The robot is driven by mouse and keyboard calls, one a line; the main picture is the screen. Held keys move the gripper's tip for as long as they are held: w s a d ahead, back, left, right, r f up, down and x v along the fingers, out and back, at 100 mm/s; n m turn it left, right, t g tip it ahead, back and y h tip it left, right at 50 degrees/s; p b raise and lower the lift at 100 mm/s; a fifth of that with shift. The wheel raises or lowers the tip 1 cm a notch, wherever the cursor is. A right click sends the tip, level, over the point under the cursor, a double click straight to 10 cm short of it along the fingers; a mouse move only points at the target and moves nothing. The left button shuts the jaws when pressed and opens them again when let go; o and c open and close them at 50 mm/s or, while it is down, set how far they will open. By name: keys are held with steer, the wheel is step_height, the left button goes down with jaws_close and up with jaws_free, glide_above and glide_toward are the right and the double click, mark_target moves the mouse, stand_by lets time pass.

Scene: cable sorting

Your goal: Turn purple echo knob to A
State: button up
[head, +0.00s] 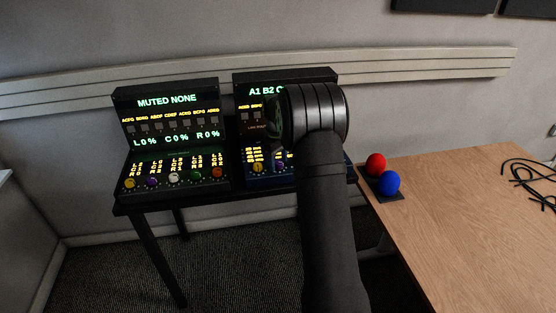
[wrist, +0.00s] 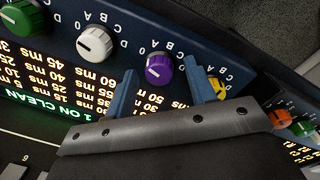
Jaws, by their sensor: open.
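The purple echo knob (wrist: 158,69) is on the blue right-hand panel in the wrist view, where the picture is turned over. Letters and a 0 are printed around it; which one its pointer marks is too small to tell. My gripper (wrist: 160,66) is open, with one blue finger on each side of the knob. I cannot tell whether either finger touches it. In the head view the purple knob (head: 281,166) shows at the edge of my dark arm, which hides the gripper and much of the right panel.
A white knob (wrist: 94,44) and a green knob (wrist: 24,17) lie left of it in the wrist view; a yellow knob (wrist: 217,89) is close behind the right finger. The left panel (head: 175,140) has its own purple knob (head: 151,182). Red (head: 376,164) and blue (head: 390,183) balls are right.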

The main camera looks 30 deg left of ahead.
steer(key=c, duration=1)
steer(key=shift+m, duration=3.4)
steer(key=o, duration=1)
